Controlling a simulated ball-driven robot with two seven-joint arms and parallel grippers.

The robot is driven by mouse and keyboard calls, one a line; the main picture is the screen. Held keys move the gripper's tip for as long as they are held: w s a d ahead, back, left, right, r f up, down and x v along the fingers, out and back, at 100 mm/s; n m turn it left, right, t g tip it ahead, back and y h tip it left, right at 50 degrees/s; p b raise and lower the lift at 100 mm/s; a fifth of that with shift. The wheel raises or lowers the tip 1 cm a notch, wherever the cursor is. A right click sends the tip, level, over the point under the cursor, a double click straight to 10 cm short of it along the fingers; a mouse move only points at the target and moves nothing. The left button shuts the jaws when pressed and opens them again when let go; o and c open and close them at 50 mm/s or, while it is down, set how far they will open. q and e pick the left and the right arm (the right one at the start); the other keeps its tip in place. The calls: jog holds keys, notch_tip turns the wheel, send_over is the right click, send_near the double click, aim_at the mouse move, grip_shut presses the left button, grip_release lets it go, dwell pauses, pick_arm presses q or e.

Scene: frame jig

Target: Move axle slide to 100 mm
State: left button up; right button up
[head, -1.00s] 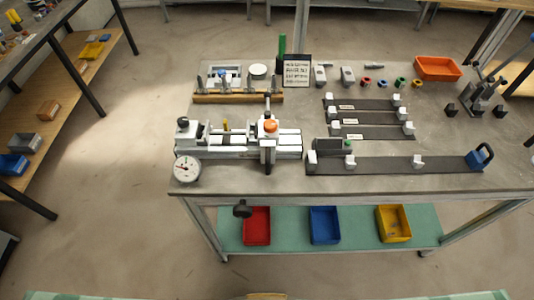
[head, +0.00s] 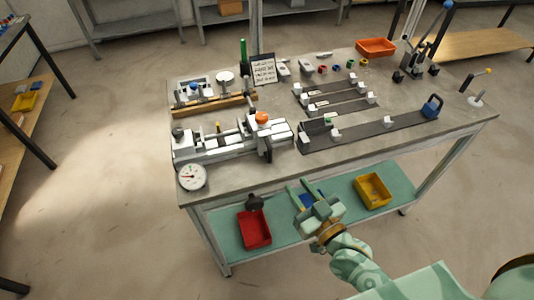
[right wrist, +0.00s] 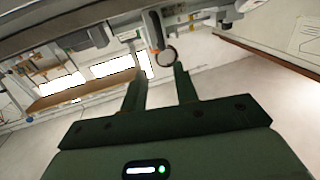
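The frame jig (head: 228,142) sits at the front left of the grey workbench, with white rails, a round dial (head: 192,177) at its front left corner and an upright slide with an orange knob (head: 261,118) towards its right end. A dark round knob (head: 255,202) hangs below the bench's front edge. My right gripper (head: 304,188) is in front of the bench, below the top's front edge, apart from the jig. In the right wrist view its two fingers (right wrist: 160,80) are spread with nothing between them. My left gripper is not in view.
Black rails with white blocks (head: 370,128) lie right of the jig. A sign card (head: 263,70) and an orange tray (head: 376,47) stand at the back. Red (head: 254,229) and yellow (head: 373,189) bins stand on the lower shelf; a blue one is partly hidden by my gripper.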

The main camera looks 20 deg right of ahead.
aim_at(271, 153)
jog(key=b+x, duration=0.2)
jog(key=x, duration=1.2)
jog(key=shift+w+a+f, duration=0.1)
jog(key=shift+w+a, duration=0.05)
jog(key=shift+a, duration=0.05)
grip_shut()
